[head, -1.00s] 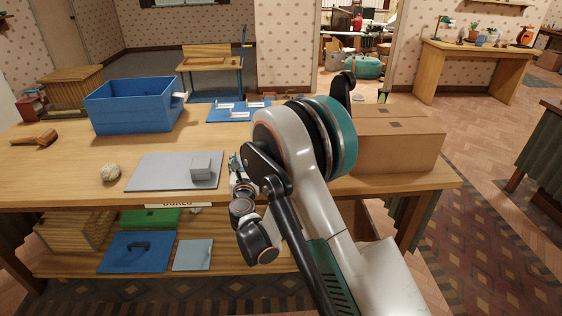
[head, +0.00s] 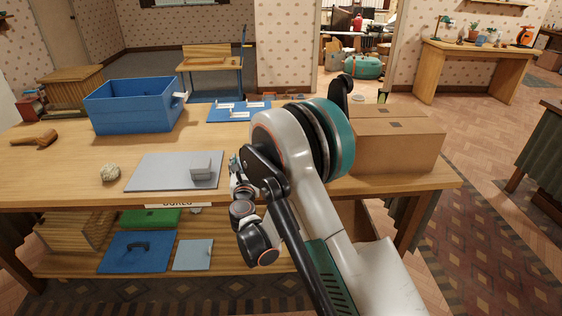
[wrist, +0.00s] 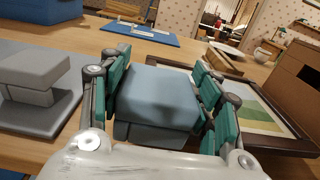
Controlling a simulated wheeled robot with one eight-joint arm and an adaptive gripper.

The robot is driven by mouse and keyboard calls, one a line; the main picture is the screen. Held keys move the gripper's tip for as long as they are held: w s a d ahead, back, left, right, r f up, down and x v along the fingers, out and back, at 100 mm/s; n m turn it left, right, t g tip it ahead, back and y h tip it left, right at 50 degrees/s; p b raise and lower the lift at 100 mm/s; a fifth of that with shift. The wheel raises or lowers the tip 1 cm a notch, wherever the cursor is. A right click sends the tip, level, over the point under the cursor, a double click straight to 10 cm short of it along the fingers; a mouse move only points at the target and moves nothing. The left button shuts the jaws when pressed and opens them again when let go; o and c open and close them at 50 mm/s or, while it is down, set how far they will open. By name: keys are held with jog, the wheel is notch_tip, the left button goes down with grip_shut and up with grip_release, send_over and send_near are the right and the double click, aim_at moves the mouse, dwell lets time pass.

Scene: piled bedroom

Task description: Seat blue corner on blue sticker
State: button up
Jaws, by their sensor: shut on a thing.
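My gripper (wrist: 157,100) is shut on a blue-grey block (wrist: 157,92), held between its teal pads in the wrist view. I take this block as the blue corner, but its shape is partly hidden by the fingers. In the head view my arm hides most of the gripper (head: 236,166) and the block. A grey board (head: 150,172) lies just left of my gripper, with a grey raised piece (head: 206,172) on its right part. The raised piece also shows in the wrist view (wrist: 38,75), apart from my fingers. I cannot make out a blue sticker.
A blue bin (head: 130,108) and a blue board (head: 228,114) with white pieces stand farther back. A cardboard box (head: 400,150) is to the right. A framed picture (wrist: 283,140) lies right of my gripper. A pale stone (head: 110,173) lies left of the grey board.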

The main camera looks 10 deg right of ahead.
jog(key=shift+f, duration=1.2)
dwell(1.3)
dwell(0.5)
jog(key=o, duration=0.7)
jog(key=shift+o, duration=0.2)
jog(key=shift+s, duration=0.3)
jog(key=shift+s, duration=0.35)
jog(key=shift+s, duration=1.1)
jog(key=o, duration=0.6)
jog(key=shift+c, duration=0.2)
